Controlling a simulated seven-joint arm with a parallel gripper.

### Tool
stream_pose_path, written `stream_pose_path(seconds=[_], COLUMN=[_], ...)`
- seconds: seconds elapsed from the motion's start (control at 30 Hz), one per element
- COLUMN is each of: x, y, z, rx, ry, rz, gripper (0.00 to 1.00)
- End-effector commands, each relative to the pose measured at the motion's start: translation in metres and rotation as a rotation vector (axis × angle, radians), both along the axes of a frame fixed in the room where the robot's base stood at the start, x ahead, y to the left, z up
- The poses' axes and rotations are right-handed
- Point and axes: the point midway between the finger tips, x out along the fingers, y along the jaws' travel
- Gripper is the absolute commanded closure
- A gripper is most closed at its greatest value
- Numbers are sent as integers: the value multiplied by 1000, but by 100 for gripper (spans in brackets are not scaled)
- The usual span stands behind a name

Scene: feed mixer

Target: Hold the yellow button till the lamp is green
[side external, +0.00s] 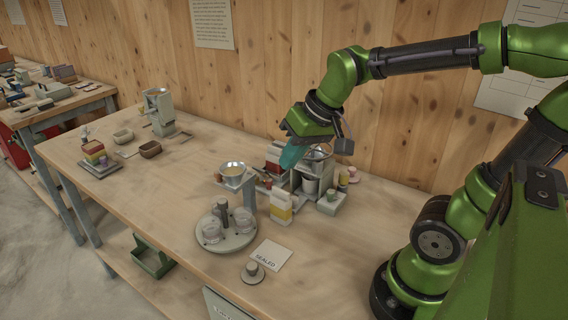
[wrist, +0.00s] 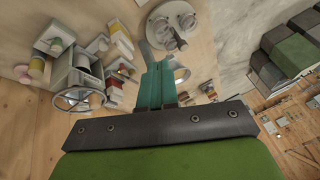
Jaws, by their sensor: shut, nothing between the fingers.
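My gripper (side external: 289,163) has teal fingers pressed together, pointing down over the feed mixer (side external: 311,180) at the back middle of the table. In the wrist view the closed fingers (wrist: 158,68) are empty. Small yellow parts (side external: 343,181) stand at the mixer's right side, apart from the fingers. A yellow round piece on a pale block (wrist: 57,46) shows at the left of the wrist view; I cannot tell for sure that it is the button. I cannot make out a lit lamp or its colour. The fingers hide part of the mixer's left side.
A pan on a post (side external: 233,172), a yellow-and-white carton (side external: 281,208) and a round tray with cups (side external: 239,238) stand close by. A card marked SEALED (side external: 271,254) lies in front. Bowls and a colored stack (side external: 95,153) are further left. The table's middle left is clear.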

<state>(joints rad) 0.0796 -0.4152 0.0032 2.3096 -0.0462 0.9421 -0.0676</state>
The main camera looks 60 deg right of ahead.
Motion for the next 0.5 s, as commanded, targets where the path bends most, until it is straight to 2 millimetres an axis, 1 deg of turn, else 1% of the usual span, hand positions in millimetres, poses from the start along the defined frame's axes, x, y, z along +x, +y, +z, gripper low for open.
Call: stream_pose_path(seconds=[0.03,0.27,0.37,0.5], x=[15,76,102,138], y=[-7,-37,-53,-77], z=[-1,-9,-17,-32], rx=[-22,-149,-205,-275], ry=[31,129,170,222], rz=[29,265,402,628], gripper=[100,100,100,100])
